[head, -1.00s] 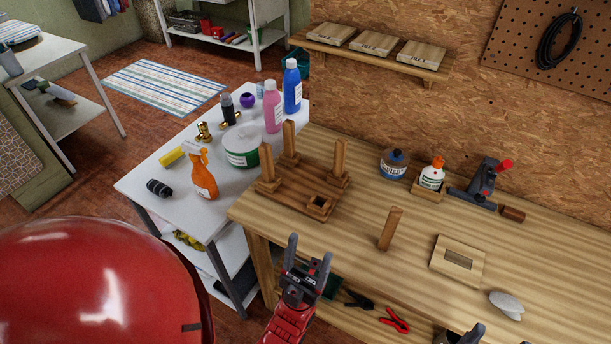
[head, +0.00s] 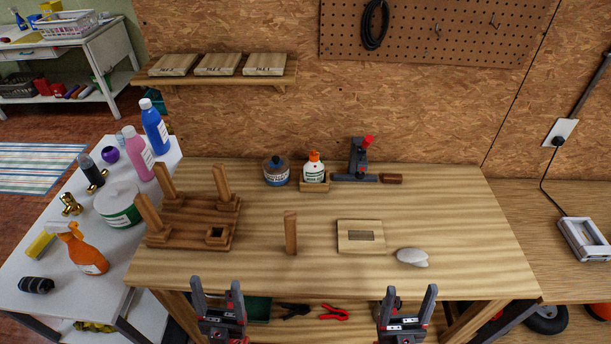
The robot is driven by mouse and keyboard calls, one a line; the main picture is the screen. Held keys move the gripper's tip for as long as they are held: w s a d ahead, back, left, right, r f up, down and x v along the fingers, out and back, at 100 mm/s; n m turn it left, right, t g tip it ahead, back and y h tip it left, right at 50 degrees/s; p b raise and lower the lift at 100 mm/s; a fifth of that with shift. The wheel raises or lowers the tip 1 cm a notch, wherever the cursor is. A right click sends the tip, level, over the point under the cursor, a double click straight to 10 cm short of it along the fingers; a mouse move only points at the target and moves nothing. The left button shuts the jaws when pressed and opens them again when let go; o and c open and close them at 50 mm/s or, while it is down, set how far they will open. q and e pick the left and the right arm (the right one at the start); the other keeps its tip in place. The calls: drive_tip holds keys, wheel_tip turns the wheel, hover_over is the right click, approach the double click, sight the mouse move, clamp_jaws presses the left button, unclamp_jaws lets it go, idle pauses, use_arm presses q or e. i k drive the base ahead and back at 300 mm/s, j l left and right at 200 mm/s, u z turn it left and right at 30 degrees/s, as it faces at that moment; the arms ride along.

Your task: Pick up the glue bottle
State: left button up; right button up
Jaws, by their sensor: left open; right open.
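My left gripper (head: 217,287) is open and empty at the bench's front edge, to the left of and well in front of the bottle. My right gripper (head: 407,294) is open and empty at the front edge, to the right of the bottle. Neither gripper touches anything.
An upright wooden peg (head: 290,233), a slotted wooden plate (head: 361,237), a grey stone-like piece (head: 412,257) and a pegged wooden frame (head: 190,222) occupy the bench.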

sight(312, 173)
drive_tip(key=j+z, duration=0.4)
drive_tip(key=k+j+z, duration=0.1)
drive_tip(key=z, duration=0.25)
drive_tip(key=k+j+z, duration=0.1)
drive_tip(key=j+z, duration=0.15)
drive_tip(key=z, duration=0.15)
